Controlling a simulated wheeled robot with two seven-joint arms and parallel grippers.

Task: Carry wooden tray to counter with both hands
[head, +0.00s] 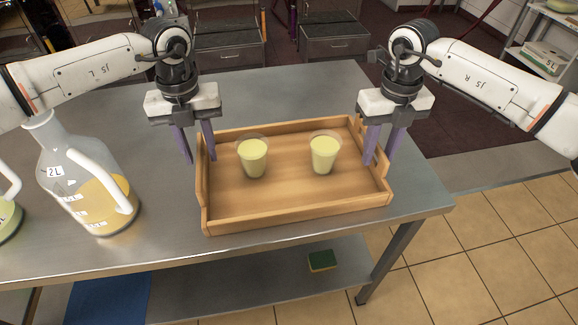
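The wooden tray (290,216) rests flat on a steel table. Two clear cups of pale yellow liquid, the left cup (253,158) and the right cup (323,154), stand upright in it. My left gripper (200,161) points down at the tray's left end wall, its purple fingers apart, one outside the wall and one at its inner side. My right gripper (379,161) points down at the right end wall, fingers apart on either side of it. Both look open; whether any finger touches the wood I cannot tell.
The steel table (160,245) carries a large 2L jug (85,180) of yellow liquid left of the tray, and another container (8,215) at the left edge. A sponge (322,261) lies on the lower shelf. Tiled floor (470,260) is clear at right.

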